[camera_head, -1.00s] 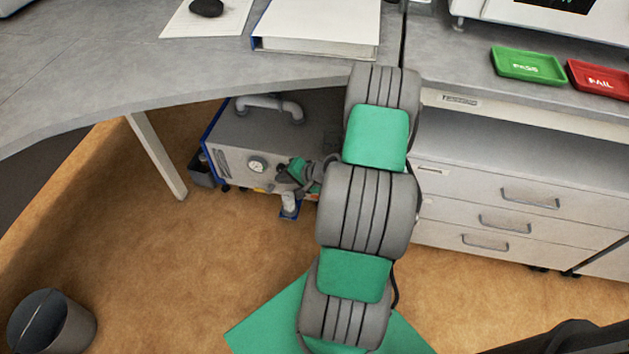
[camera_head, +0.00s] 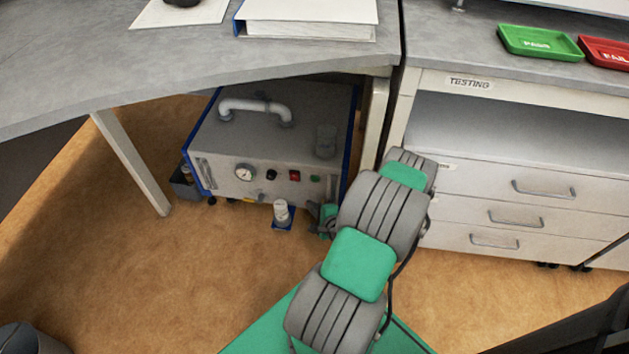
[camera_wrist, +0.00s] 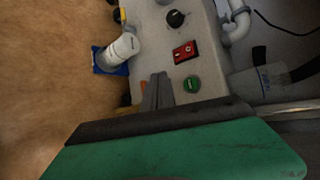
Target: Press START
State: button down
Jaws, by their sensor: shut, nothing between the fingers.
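A grey pump-like unit (camera_head: 262,140) with blue edges stands on the floor under the desk. Its front panel has a round gauge (camera_head: 245,173), a black knob (camera_head: 271,175), a red switch (camera_head: 294,176) and a green button (camera_head: 315,178). In the wrist view the green button (camera_wrist: 192,84) is just right of my gripper's fingertips (camera_wrist: 157,90), with the red switch (camera_wrist: 185,52) above it. My gripper is shut and empty, pointing at the panel; I cannot tell whether it touches. The button's lettering is too small to read. My gripper is mostly hidden in the head view.
A small white-capped bottle (camera_head: 281,211) on a blue base stands on the floor before the unit, close left of my gripper. A desk leg (camera_head: 132,165) is at left. Drawers (camera_head: 510,215) stand at right. The desktop (camera_head: 200,70) overhangs the unit.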

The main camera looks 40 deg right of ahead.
aim_at(315, 179)
jog(key=w+d+b, duration=0.1)
jog(key=w+d, duration=0.3)
jog(key=d, duration=0.1)
jog(key=shift+w+d+b, duration=0.25)
jog(key=shift+d+b, duration=0.1)
dwell(1.7)
jog(key=shift+w+d, duration=0.25)
jog(key=shift+d, duration=0.1)
jog(key=shift+w+d+b, duration=0.25)
jog(key=shift+d+b, duration=0.1)
jog(key=shift+b, duration=0.1)
dwell(0.6)
jog(key=shift+s+a, duration=0.55)
jog(key=shift+a, duration=0.1)
